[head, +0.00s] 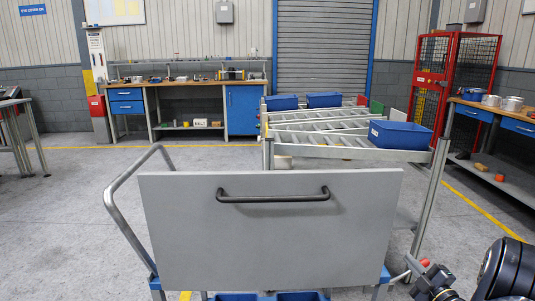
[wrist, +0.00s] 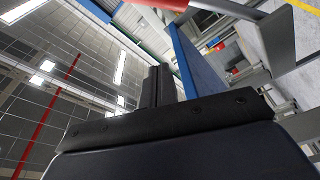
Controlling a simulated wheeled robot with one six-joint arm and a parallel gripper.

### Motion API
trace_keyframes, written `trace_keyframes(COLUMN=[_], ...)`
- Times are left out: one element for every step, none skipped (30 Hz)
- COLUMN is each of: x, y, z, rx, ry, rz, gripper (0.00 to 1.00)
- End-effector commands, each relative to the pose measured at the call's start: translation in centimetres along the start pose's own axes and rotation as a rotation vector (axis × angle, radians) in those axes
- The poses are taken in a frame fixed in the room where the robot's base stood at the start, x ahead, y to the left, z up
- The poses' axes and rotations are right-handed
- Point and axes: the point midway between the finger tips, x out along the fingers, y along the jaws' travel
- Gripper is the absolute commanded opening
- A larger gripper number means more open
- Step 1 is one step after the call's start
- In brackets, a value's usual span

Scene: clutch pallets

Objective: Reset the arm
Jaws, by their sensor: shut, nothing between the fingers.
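My gripper (wrist: 157,86) is in the wrist view, with its dark fingers together and nothing between them. It points up past a blue upright surface (wrist: 200,62), and I see no contact with it. In the head view, part of my black arm shows at the lower right corner, beside the cart. I cannot make out the fingertips there.
A grey panel (head: 270,245) with a black handle (head: 273,197) stands on a cart with a tubular rail (head: 115,213). Behind it is a roller conveyor (head: 345,152) with blue bins (head: 400,135). A workbench (head: 185,88) stands at the back. Open floor lies left.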

Motion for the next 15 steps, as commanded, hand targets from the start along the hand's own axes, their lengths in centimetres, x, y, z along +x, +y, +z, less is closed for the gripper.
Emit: trace_keyframes(x=[0.2,0.2,0.3,0.4,0.4,0.5,0.5,0.6,0.7,0.7,0.8,0.8,0.8,0.8,0.8], y=[0.1,0.0,0.0,-0.1,-0.1,-0.2,-0.3,-0.4,-0.5,-0.6,-0.7,-0.8,-0.9,-1.0,-1.1], z=[-0.6,-0.9,-1.2,-1.5,-1.7,-2.0,-2.2,-2.4,-2.7,-2.9,-3.0,-3.2,-3.3,-3.4,-3.6], rx=[-0.032,-0.054,-0.083,-0.104,-0.124,-0.151,-0.170,-0.190,-0.214,-0.231,-0.246,-0.266,-0.279,-0.290,-0.305], ry=[0.001,0.002,0.002,0.002,0.001,0.001,0.001,0.001,0.001,0.001,0.001,0.002,0.001,0.001,0.001], rz=[-0.010,-0.015,-0.021,-0.026,-0.030,-0.037,-0.041,-0.046,-0.051,-0.054,-0.058,-0.062,-0.065,-0.068,-0.071], gripper=[0.00,0.00,0.00,0.00,0.00,0.00,0.00,0.00,0.00,0.00,0.00,0.00,0.00,0.00,0.00])
